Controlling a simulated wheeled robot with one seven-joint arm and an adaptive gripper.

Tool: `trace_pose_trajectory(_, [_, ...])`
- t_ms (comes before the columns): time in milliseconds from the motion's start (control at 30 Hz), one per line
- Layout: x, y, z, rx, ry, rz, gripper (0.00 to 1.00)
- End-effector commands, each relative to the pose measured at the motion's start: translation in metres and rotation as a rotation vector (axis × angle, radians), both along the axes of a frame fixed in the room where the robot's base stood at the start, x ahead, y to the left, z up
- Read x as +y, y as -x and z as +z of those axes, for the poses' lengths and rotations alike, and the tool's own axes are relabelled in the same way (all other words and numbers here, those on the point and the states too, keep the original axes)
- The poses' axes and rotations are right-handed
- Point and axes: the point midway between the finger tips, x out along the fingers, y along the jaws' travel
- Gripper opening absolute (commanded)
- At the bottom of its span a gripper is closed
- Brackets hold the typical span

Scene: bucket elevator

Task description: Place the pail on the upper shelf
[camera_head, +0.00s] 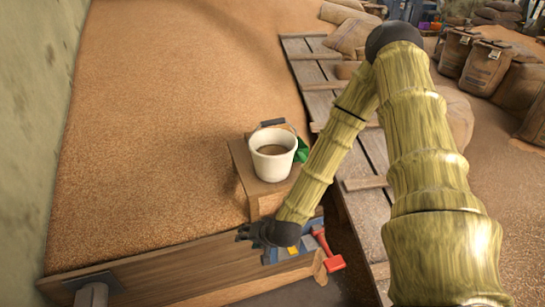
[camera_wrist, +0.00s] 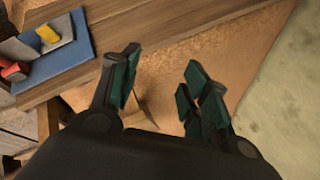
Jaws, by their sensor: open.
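The pail (camera_head: 273,155) is white with a dark handle folded toward its back, and holds something brown. It stands upright on a small wooden stand (camera_head: 263,199) amid the grain. My gripper (camera_head: 243,234) is in front of the stand, lower in the head view and left of a blue mat, apart from the pail. In the wrist view my gripper (camera_wrist: 158,85) is open, with nothing between its green-padded fingers. The pail does not show in the wrist view. I cannot make out an upper shelf for certain.
A wooden board (camera_head: 175,270) runs along the front of the grain. On it lies a blue mat (camera_wrist: 62,58) with a yellow block (camera_wrist: 48,34) and a red item (camera_wrist: 14,71). A green cloth (camera_head: 301,151) sits beside the pail. Planks (camera_head: 330,110) and sacks (camera_head: 465,55) lie right.

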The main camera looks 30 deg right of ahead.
Motion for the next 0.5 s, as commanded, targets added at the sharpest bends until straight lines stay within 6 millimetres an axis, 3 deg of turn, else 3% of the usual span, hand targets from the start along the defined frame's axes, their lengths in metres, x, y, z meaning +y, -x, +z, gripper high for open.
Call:
trace_pose_trajectory(200, [-0.035, -0.055, 0.049, -0.146, -0.107, -0.161, 0.46])
trace_pose_trajectory(500, [-0.097, -0.110, 0.121, -0.342, -0.253, -0.370, 0.46])
